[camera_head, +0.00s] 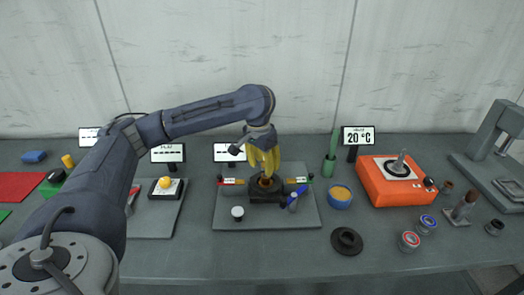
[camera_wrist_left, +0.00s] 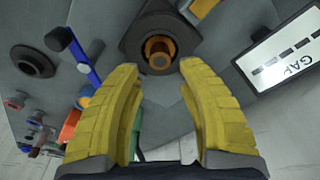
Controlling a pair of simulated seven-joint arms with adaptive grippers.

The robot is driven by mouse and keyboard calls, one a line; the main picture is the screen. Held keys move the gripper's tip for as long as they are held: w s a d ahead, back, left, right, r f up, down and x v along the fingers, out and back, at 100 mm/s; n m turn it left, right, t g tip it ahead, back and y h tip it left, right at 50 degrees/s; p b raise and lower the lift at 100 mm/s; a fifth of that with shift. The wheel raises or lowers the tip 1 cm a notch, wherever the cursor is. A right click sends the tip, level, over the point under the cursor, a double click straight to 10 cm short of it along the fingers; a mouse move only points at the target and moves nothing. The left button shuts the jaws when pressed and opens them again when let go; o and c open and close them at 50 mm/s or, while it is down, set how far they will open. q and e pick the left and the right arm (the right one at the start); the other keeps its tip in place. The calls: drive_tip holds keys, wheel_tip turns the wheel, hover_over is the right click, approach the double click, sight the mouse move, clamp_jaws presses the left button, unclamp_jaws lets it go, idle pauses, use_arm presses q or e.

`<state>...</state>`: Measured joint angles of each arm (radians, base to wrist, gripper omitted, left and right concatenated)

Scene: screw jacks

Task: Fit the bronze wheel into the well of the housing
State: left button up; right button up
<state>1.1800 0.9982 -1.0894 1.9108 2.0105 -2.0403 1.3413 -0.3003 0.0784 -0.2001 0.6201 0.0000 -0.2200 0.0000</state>
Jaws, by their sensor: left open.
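The bronze wheel (camera_head: 266,181) shows at the middle of the dark housing (camera_head: 264,196), within its well opening; how deep it sits I cannot tell. In the left wrist view the bronze wheel (camera_wrist_left: 159,50) lies inside the round opening of the housing (camera_wrist_left: 133,41), with a lighter round end toward the camera. My left gripper (camera_head: 264,168) points down just above the housing. Its yellow fingers (camera_wrist_left: 158,72) are apart with nothing between them. The fingers partly hide the housing's top in the head view. My right gripper is not in view.
The housing stands on a grey board (camera_head: 229,216) with a white-topped knob (camera_head: 237,212) and a blue bar (camera_head: 298,192). A black ring (camera_head: 346,241), a blue bowl (camera_head: 340,197) and an orange heater (camera_head: 391,182) stand to the right. The front table strip is mostly clear.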

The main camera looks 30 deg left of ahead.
use_arm(q)
wheel_tip(320, 180, up, 6)
drive_tip(key=s, duration=0.1)
drive_tip(key=shift+r, duration=0.2)
drive_tip(key=shift+a, duration=0.1)
drive_tip(key=shift+w, duration=0.1)
idle(0.5)
